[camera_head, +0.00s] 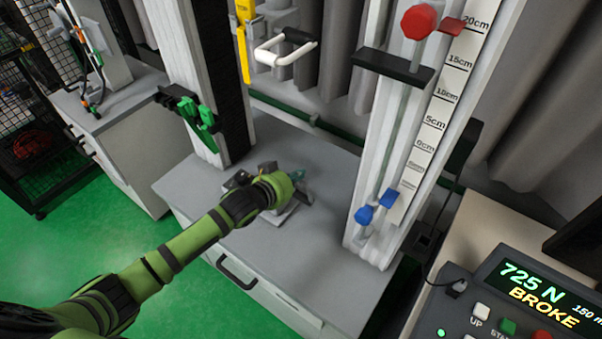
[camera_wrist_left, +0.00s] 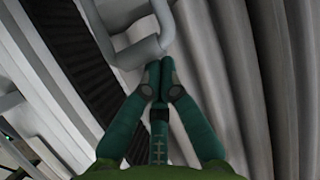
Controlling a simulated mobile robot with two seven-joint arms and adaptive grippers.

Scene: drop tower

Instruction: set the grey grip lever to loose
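My left gripper (camera_head: 299,175) is low over the grey cabinet top, at a small grey device (camera_head: 290,212) that my wrist partly covers. In the left wrist view its dark green fingers (camera_wrist_left: 160,68) are together at the tips, with nothing visible between them. A bent grey bar (camera_wrist_left: 138,52) shows just beyond the fingertips in that view; I cannot tell whether they touch. I cannot make out the grey grip lever for certain; my wrist and hand hide part of the device. My right gripper is not in view.
A ruled post (camera_head: 425,140) with a red knob (camera_head: 419,21) and a blue knob (camera_head: 364,214) stands at right. A white handle (camera_head: 268,54) hangs above. A green clamp (camera_head: 196,116) is on the left column. The console display (camera_head: 545,290) reads 725 N, BROKE.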

